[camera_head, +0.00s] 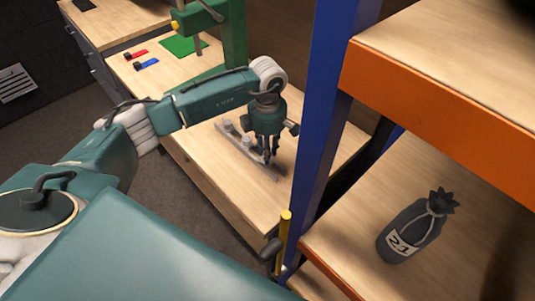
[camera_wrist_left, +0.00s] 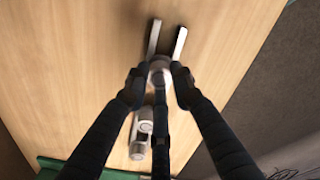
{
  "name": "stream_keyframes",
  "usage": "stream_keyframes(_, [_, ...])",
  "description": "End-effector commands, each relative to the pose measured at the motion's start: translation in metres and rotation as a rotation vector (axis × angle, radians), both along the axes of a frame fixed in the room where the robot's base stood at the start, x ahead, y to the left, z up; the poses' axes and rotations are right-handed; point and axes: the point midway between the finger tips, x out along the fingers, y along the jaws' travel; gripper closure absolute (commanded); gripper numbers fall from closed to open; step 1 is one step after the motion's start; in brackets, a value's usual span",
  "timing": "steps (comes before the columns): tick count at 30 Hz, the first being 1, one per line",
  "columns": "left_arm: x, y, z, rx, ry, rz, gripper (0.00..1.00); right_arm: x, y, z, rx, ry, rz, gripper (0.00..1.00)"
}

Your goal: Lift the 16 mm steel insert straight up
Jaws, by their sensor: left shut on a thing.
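My left gripper (camera_head: 268,157) points down over the wooden bench, at the right end of a low grey rack (camera_head: 233,140). In the left wrist view its fingers (camera_wrist_left: 159,76) close around a round grey steel insert (camera_wrist_left: 158,66), seen from above. The rack (camera_wrist_left: 181,42) shows as pale strips beyond the fingertips. I cannot tell whether the insert still sits in its hole or is raised. Other round inserts (camera_head: 227,125) stand at the rack's left part, and one shows in the left wrist view (camera_wrist_left: 138,150). My right gripper is out of view.
A blue shelf post (camera_head: 325,110) with orange-edged shelves (camera_head: 440,105) stands close to the right. A dark sack (camera_head: 410,231) marked 21 sits on the lower shelf. A green machine (camera_head: 233,40), a green mat (camera_head: 183,45) and red and blue tools (camera_head: 146,64) are further back.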

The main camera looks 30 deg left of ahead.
Motion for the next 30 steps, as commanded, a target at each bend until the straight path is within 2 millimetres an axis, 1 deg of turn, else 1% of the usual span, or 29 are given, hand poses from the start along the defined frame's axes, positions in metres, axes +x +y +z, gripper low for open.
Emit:
stream_keyframes(4, [0.002,0.0,0.021,0.0,-0.007,-0.003,1.0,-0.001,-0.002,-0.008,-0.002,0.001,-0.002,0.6])
stream_keyframes(8, [0.002,0.0,0.052,0.0,-0.01,-0.002,1.0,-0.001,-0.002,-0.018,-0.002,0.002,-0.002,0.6])
stream_keyframes(12, [0.003,0.0,0.094,0.0,-0.011,-0.002,1.0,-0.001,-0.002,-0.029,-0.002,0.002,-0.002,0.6])
stream_keyframes(18, [0.002,-0.001,0.145,-0.001,-0.008,-0.001,1.0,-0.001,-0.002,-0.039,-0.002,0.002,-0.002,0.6])
stream_keyframes(21, [0.001,0.0,0.164,-0.001,-0.006,-0.001,1.0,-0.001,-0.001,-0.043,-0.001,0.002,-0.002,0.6])
stream_keyframes(24, [0.001,0.0,0.179,0.0,-0.004,-0.001,1.0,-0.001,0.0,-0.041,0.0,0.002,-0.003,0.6])
stream_keyframes(30, [0.0,0.0,0.19,0.0,-0.002,-0.001,1.0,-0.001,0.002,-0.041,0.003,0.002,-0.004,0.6])
